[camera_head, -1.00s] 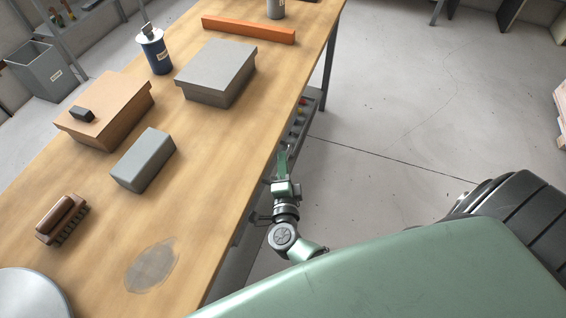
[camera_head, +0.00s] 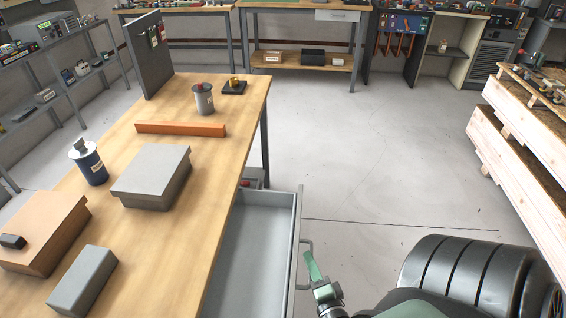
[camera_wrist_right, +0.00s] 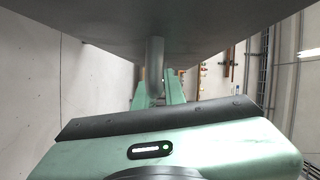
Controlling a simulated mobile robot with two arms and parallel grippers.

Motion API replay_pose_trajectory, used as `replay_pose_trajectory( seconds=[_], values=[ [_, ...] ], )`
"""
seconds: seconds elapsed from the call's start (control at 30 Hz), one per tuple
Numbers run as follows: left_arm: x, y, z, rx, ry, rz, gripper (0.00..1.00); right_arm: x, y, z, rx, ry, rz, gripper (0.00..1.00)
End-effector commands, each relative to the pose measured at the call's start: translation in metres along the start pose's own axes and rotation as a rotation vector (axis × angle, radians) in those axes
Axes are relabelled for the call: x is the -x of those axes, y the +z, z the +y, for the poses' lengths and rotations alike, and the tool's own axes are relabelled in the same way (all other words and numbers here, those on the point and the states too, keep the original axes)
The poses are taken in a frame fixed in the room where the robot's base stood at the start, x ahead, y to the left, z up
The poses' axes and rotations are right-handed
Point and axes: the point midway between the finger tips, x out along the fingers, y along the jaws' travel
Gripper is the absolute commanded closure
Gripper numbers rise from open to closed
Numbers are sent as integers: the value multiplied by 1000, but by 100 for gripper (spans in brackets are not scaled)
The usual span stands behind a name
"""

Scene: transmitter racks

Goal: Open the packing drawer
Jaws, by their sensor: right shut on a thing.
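The packing drawer (camera_head: 296,232) is pulled out from under the right edge of the wooden workbench, and the visible part of its grey inside is empty. Its near end is cut off at the bottom of the head view. A grey bar handle (camera_head: 307,250) stands out from its front. My right gripper (camera_head: 311,262) is at the handle, outside the drawer front. In the right wrist view, the green fingers (camera_wrist_right: 158,88) are shut on the handle bar (camera_wrist_right: 155,60), below the dark drawer front. My left gripper is not in view.
The workbench (camera_head: 215,230) holds a grey lidded box (camera_head: 150,172), a cardboard box (camera_head: 40,230), a blue can (camera_head: 90,165) and an orange bar (camera_head: 180,129). The floor (camera_head: 370,170) between is clear.

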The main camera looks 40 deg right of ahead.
Motion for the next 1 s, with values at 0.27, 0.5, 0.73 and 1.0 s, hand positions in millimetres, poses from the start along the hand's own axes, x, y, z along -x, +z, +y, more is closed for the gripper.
replay_pose_trajectory(
  seconds=[0.27, 0.5, 0.73, 1.0],
  values=[
    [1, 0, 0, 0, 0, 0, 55, 15, -31, 10, 1, 5, -3, 100],
    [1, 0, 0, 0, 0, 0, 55, 17, -37, 11, -1, 5, -2, 100],
    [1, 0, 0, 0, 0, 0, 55, 17, -36, 11, -1, 6, -2, 86],
    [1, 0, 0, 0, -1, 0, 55, 16, -37, 10, -1, 3, -1, 67]
  ],
)
